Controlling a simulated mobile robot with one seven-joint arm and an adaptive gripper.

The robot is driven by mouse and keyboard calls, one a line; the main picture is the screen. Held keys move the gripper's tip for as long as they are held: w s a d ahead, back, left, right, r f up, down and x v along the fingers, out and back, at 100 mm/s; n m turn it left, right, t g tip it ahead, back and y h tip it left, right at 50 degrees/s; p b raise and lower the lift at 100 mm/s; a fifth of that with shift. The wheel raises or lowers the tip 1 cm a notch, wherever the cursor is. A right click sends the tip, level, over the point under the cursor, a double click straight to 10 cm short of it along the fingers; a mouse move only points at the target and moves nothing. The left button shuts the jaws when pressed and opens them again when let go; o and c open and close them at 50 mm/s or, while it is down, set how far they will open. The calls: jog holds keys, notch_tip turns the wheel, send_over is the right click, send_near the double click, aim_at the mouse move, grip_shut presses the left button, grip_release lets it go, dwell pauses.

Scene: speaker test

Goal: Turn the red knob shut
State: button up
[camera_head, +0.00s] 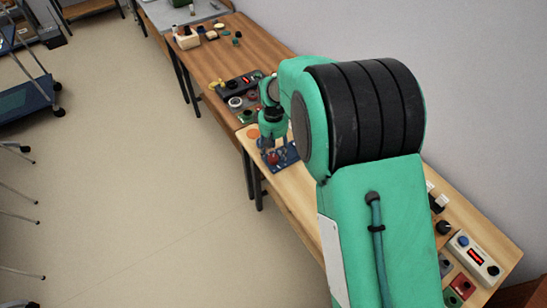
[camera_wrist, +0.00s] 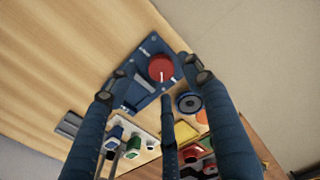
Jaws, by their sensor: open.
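The red knob (camera_wrist: 162,67) is round, with a white pointer mark at its lower edge in the wrist view. It sits on a dark blue plate (camera_wrist: 146,97). In the head view the knob (camera_head: 274,158) shows small on the blue plate (camera_head: 290,152) near the table's front edge. My gripper (camera_wrist: 156,76) is open, its dark fingers spread on the left, right and lower sides of the knob in the wrist view. I see no finger touching the knob; the height between them is hard to tell. In the head view my gripper (camera_head: 268,148) is over the plate.
A dark round piece (camera_wrist: 188,103) and a yellow block (camera_wrist: 184,132) lie close to the plate. Another control box (camera_head: 474,255) is at the near right. Bare wood (camera_wrist: 70,60) lies left of the plate.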

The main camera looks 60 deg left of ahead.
aim_at(273, 158)
jog(key=shift+f+b, duration=0.3)
jog(key=shift+f, duration=1.4)
jog(key=c, duration=1.1)
